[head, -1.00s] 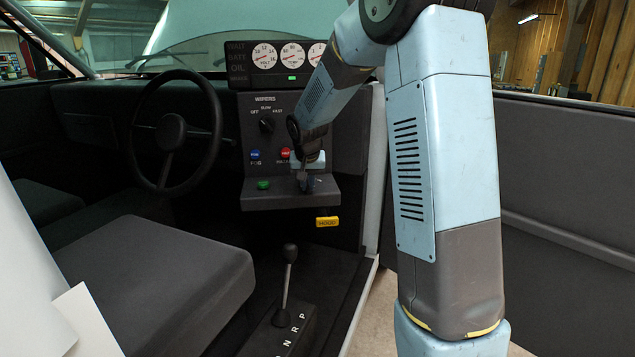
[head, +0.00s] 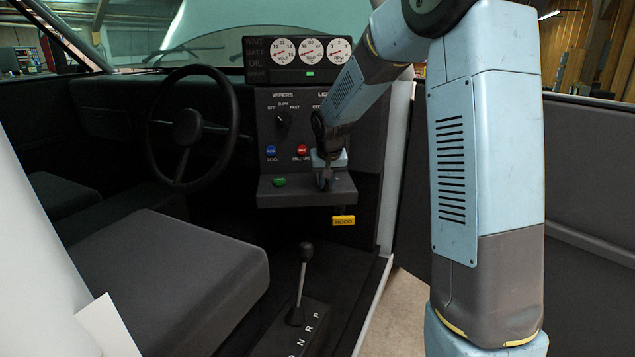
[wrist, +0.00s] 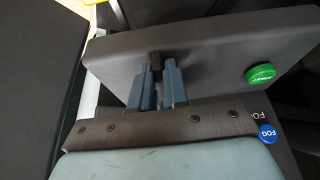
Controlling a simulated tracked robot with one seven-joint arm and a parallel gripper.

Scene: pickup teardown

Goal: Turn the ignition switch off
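The ignition switch (wrist: 156,60) shows in the wrist view as a small dark knob on the face of the dark lower panel (wrist: 205,45). My gripper (wrist: 157,70) has its two blue-grey fingers close together, one on each side of the knob, with a narrow gap about the knob's width. In the head view my gripper (head: 325,180) is at the right part of the same ledge, below the dashboard panel. There the fingers and wrist hide the switch, and its turned position cannot be read.
A green button (head: 279,182) is left of my gripper on the ledge. Blue (head: 270,151) and red (head: 302,150) knobs and the wiper knob (head: 283,118) are above. A yellow hood handle (head: 343,220) hangs below. The shift lever (head: 304,270), seat and steering wheel (head: 188,128) are nearby.

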